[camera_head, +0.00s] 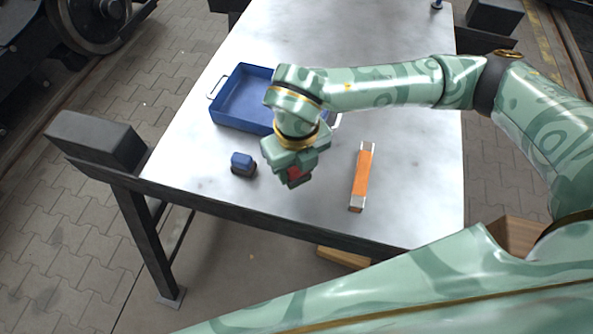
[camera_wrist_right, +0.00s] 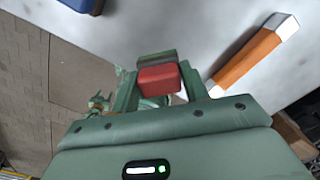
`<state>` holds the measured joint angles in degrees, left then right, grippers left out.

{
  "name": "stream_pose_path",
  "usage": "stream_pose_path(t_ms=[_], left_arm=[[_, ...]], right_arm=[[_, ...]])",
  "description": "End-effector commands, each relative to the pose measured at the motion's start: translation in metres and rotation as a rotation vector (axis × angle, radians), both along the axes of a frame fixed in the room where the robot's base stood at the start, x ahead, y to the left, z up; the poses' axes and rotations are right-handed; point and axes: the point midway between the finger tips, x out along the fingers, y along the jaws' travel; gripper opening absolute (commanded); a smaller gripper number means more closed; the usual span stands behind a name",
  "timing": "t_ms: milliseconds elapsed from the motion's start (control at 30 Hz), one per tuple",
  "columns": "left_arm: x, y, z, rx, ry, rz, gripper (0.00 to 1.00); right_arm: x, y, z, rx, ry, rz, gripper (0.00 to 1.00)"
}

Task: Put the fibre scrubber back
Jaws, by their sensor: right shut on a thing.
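My right gripper (camera_head: 294,178) is shut on a small block with a red body and a dark grey-green layer, which I take to be the fibre scrubber (camera_head: 295,174). In the right wrist view the scrubber (camera_wrist_right: 158,80) sits between the two fingers, its red side toward the camera. The gripper is over the near part of the white table, between a blue block and an orange bar; I cannot tell its exact height. A blue open tray (camera_head: 243,98) stands behind it, its right part hidden by my arm. My left gripper is not in view.
A blue block with a dark base (camera_head: 242,164) lies on the table (camera_head: 408,170) left of the gripper. An orange bar with pale ends (camera_head: 362,177) lies to the right. A dark beam runs along the table's near edge. The table's right side is clear.

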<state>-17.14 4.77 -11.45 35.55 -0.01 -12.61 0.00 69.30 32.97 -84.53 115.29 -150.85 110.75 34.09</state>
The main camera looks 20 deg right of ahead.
Motion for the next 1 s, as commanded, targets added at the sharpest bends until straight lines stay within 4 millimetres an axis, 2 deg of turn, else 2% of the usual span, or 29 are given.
stream_pose_path(t_ms=[33,267,467,833,867,900,933,1000], left_arm=[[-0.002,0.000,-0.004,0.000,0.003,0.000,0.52],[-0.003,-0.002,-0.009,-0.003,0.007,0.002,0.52],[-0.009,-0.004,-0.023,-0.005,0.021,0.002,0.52],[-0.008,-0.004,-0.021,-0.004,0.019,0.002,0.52],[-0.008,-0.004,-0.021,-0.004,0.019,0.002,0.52],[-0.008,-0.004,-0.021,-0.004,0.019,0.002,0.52],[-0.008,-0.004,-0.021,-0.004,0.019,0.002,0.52],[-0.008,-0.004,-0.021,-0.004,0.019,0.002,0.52]], right_arm=[[0.005,-0.003,-0.009,-0.001,0.003,-0.001,0.24],[0.016,-0.007,-0.022,0.000,0.000,-0.001,0.24],[0.018,-0.009,-0.055,0.000,0.003,0.000,0.24],[0.018,-0.009,-0.057,-0.001,-0.001,0.000,0.24],[0.018,-0.009,-0.057,-0.001,-0.001,-0.001,0.50],[0.018,-0.009,-0.057,-0.001,-0.001,-0.001,0.62],[0.018,-0.009,-0.057,-0.001,-0.001,-0.001,0.67],[0.018,-0.009,-0.057,-0.001,-0.001,-0.001,0.67]])
